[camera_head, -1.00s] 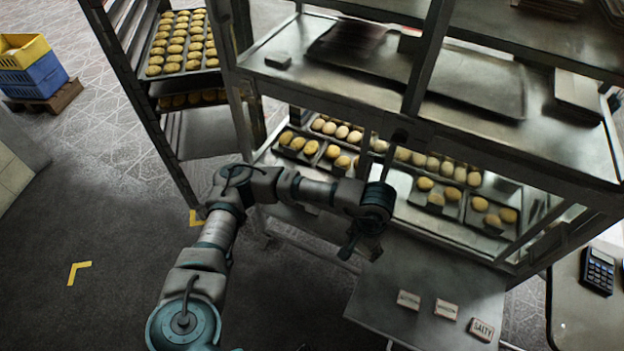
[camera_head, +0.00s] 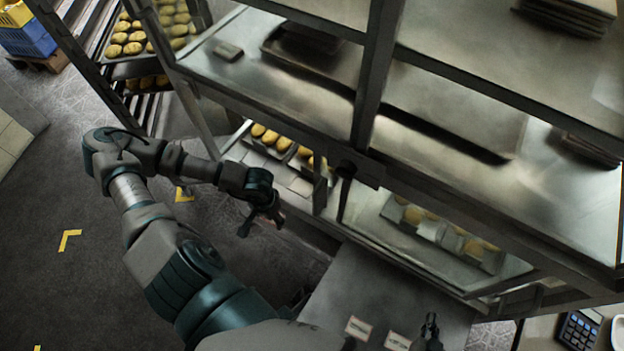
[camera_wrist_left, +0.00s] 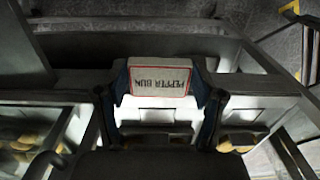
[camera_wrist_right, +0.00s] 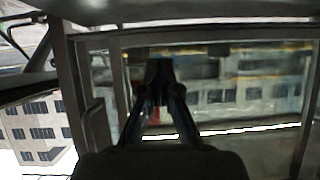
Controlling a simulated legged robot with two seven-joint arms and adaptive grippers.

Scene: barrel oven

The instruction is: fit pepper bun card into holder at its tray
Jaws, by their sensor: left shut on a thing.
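The pepper bun card (camera_wrist_left: 160,78) is white with a red border, and its text shows upside down in the left wrist view. My left gripper (camera_wrist_left: 162,92) is shut on it, one finger at each side. In the head view my left gripper (camera_head: 262,215) is at the display case's left front, below a bun tray (camera_head: 275,150); the card is barely visible there. Pale pieces (camera_wrist_left: 155,115) show beyond the card; I cannot tell which is the holder. My right gripper (camera_head: 430,328) is over the front shelf, and its fingertips meet in the right wrist view (camera_wrist_right: 160,75).
Two other cards (camera_head: 358,328) (camera_head: 398,341) lie on the grey front shelf (camera_head: 365,285). The case's posts and upper shelf (camera_head: 290,85) stand close above my left gripper. A bun rack (camera_head: 125,45) is at the upper left, and a calculator (camera_head: 580,330) at the lower right.

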